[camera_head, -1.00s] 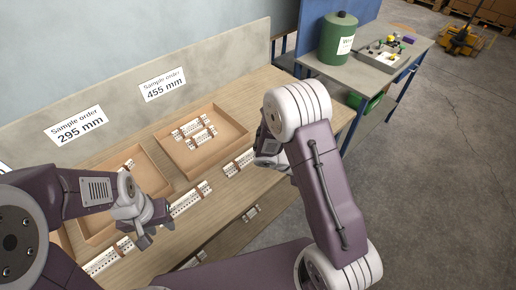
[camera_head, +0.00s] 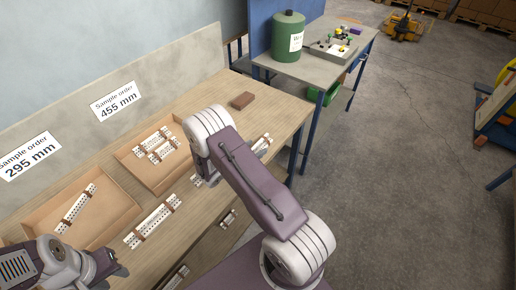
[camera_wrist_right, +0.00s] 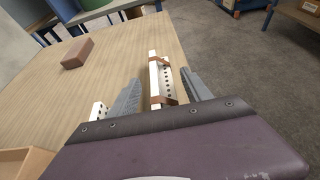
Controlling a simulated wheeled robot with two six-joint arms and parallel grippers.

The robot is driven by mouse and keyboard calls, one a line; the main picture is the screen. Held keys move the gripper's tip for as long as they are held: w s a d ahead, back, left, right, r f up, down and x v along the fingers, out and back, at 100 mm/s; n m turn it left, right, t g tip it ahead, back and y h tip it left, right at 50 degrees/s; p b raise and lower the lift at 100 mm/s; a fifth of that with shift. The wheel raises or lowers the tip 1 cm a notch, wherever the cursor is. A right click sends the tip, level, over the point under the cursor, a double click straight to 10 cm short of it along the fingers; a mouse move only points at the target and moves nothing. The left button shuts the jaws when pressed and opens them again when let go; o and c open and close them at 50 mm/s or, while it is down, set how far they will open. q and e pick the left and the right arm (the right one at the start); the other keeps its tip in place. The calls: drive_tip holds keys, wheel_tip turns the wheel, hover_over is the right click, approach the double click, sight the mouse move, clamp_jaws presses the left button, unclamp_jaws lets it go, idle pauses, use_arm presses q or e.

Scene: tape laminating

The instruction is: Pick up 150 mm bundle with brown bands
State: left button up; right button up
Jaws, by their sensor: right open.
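A short white perforated bundle with brown bands (camera_wrist_right: 155,80) lies on the table in the right wrist view, between the fingers of my right gripper (camera_wrist_right: 160,92). The fingers are open on either side of it, with gaps visible. In the head view, the end of a white bundle (camera_head: 262,143) shows past my right forearm, which hides most of the right gripper. A longer banded bundle (camera_head: 152,221) lies on the table in front of the trays. My left gripper (camera_head: 112,270) is at the lower left; its finger gap is unclear.
A tray (camera_head: 178,183) holds small bundles, and another tray (camera_head: 112,222) holds one bundle. A brown block (camera_head: 243,100) sits at the table's far end, also in the right wrist view (camera_wrist_right: 77,53). A side table with a green canister (camera_head: 286,38) stands beyond. Bare tabletop surrounds the block.

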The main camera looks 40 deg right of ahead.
sight(266, 142)
drive_tip(key=x, duration=0.4)
drive_tip(key=shift+s+r, duration=0.1)
drive_tip(key=shift+r, duration=0.05)
drive_tip(key=c, duration=0.4)
clamp_jaws()
wheel_tip(266, 142, up, 4)
drive_tip(key=shift+r, duration=0.15)
drive_tip(key=s+d+r, duration=0.3)
drive_tip(key=s+r, duration=0.3)
drive_tip(key=s, duration=0.5)
drive_tip(key=shift+r, duration=0.35)
